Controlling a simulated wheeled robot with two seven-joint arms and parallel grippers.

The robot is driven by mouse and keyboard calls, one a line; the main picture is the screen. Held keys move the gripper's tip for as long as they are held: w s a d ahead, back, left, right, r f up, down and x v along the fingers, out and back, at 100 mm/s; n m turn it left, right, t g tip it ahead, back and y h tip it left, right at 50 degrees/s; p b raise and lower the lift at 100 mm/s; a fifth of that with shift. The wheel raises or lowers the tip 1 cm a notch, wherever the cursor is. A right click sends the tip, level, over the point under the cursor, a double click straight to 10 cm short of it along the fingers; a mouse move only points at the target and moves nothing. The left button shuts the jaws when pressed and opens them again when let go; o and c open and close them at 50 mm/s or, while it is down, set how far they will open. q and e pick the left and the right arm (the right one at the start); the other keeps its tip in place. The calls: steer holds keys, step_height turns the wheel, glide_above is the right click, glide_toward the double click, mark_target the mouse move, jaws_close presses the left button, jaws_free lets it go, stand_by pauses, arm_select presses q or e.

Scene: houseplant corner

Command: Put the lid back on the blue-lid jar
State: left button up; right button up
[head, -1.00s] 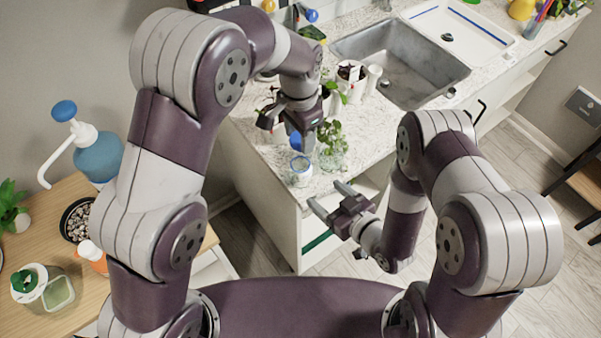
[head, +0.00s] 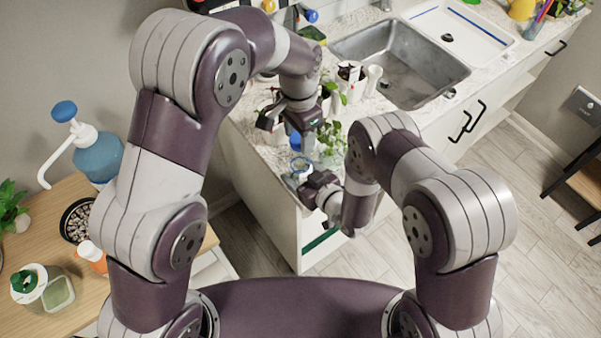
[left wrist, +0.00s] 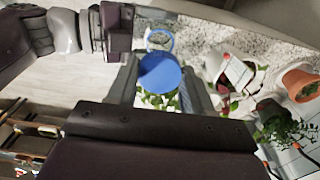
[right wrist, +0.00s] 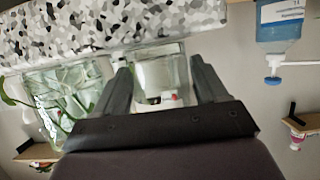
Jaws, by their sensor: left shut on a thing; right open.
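The blue lid (head: 295,141) is held by my left gripper (head: 298,132), above the counter. In the left wrist view the round blue lid (left wrist: 160,72) shows between the fingers. The open clear glass jar (head: 299,165) stands at the counter's near corner, just below the lid; its round rim (left wrist: 160,37) shows beyond the lid in the left wrist view. My right gripper (head: 303,180) is open at the jar's near side. In the right wrist view, upside down, the jar (right wrist: 160,75) sits between the two open fingers; contact cannot be told.
A glass vessel with a green cutting (head: 331,145) stands close to the jar's right and shows beside it in the right wrist view (right wrist: 65,95). White pots (head: 350,78) and the sink (head: 405,65) lie farther back. The counter edge is just in front of the jar.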

steer(key=shift+w+a, duration=0.1)
steer(key=shift+w, duration=0.05)
steer(key=shift+c, duration=0.3)
steer(key=c, duration=1.1)
arm_select(q)
glide_above(299, 156)
steer(key=s, duration=0.2)
steer(key=shift+f, duration=2.5)
arm_select(e)
steer(key=shift+c, duration=0.2)
arm_select(q)
steer(key=shift+f, duration=0.85)
steer(key=shift+f, duration=0.55)
